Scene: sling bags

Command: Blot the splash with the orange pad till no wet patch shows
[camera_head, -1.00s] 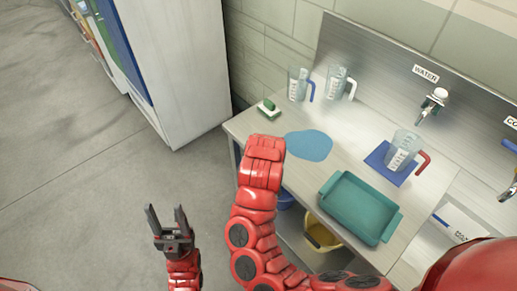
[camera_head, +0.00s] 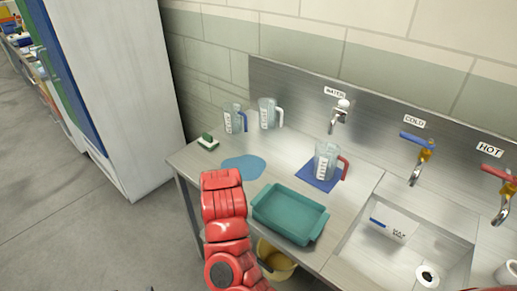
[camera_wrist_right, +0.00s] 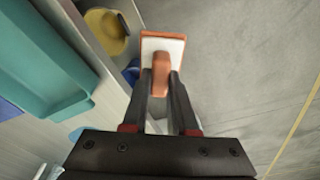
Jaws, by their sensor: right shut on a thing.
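The splash (camera_head: 243,166) is a flat blue wet patch on the left part of the steel counter. My right gripper (camera_wrist_right: 161,82) is shut on the handle of the orange pad (camera_wrist_right: 161,62), which has a pale face with an orange rim. In the right wrist view the pad is over the floor, off the counter's front edge, apart from the splash. In the head view my red right arm stands in front of the counter, and its gripper and the pad are hidden. Only a dark tip, seemingly of my left gripper (camera_head: 150,288), shows at the bottom edge.
A teal tray (camera_head: 290,213) lies right of the splash. A green-and-white sponge (camera_head: 208,142) and two measuring jugs (camera_head: 234,119) stand behind it. A red-handled jug (camera_head: 326,162) stands on a blue mat (camera_head: 308,180). A yellow bucket (camera_head: 276,262) sits below; a sink is at right.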

